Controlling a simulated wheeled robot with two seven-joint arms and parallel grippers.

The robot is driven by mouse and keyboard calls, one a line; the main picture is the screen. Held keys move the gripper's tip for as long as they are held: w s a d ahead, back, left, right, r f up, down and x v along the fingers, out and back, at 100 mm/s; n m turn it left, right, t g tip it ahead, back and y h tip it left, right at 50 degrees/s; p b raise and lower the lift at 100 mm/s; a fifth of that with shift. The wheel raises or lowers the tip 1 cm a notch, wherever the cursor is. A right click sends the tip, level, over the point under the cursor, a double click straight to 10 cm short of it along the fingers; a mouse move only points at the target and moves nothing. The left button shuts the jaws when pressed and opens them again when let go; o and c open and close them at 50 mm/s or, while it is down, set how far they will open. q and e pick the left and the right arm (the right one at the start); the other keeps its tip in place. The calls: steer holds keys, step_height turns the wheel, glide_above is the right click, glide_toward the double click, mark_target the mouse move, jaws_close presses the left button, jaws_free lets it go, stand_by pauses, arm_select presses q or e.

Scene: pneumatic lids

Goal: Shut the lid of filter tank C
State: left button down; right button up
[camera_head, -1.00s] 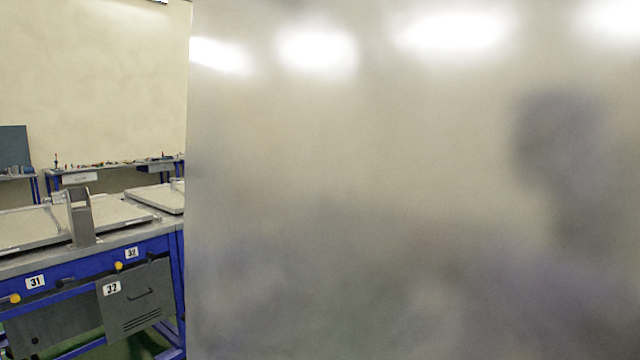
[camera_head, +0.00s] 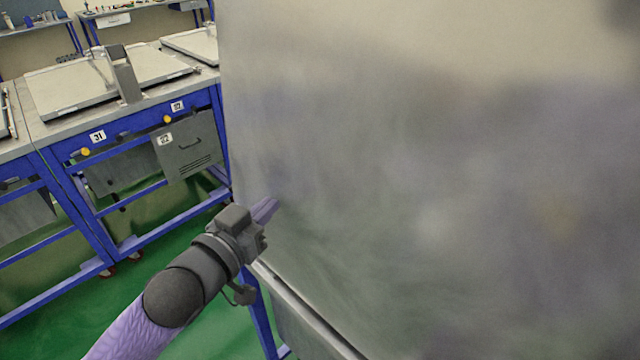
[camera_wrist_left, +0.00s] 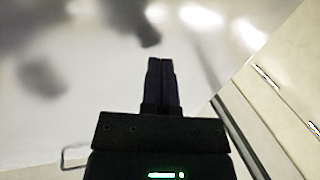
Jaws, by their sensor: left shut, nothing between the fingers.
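A large brushed-metal panel (camera_head: 430,190), which looks like a raised tank lid, fills the right of the head view. No letter shows on it, so I cannot tell that it is tank C. My left gripper (camera_head: 268,208) is shut and empty in front of the panel's lower left part, fingers pointing at its face. In the left wrist view the shut fingers (camera_wrist_left: 161,64) point toward the shiny panel (camera_wrist_left: 70,110), which carries blurred reflections. I cannot tell whether the fingertips touch it. My right gripper is out of view.
A blue-framed bench (camera_head: 110,150) with numbered labels, a grey door (camera_head: 187,146) and flat lids on top stands at left. Below the panel is a blue leg (camera_head: 262,325). Green floor (camera_head: 210,335) is clear at lower left. Pale cabinets (camera_wrist_left: 285,75) show in the wrist view.

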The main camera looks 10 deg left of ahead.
mark_target(279, 117)
arm_select(q)
steer(key=r+m+h, duration=0.1)
steer(key=r+h, duration=0.1)
steer(key=r, duration=0.1)
steer(key=r+m+t+h, duration=0.1)
steer(key=r+h, duration=0.1)
steer(key=r, duration=0.2)
steer(key=w+r+m+h, duration=0.1)
steer(key=r+h, duration=0.1)
steer(key=r, duration=0.2)
steer(key=shift+a+r+m+t+h, duration=0.1)
steer(key=shift+a+m+t+h, duration=0.1)
steer(key=shift+m+t+h, duration=0.15)
steer(key=f+p+x, duration=0.2)
steer(key=x, duration=1)
steer(key=shift+w+d+f, duration=0.2)
steer(key=shift+w+d, duration=0.3)
steer(key=shift+w, duration=0.15)
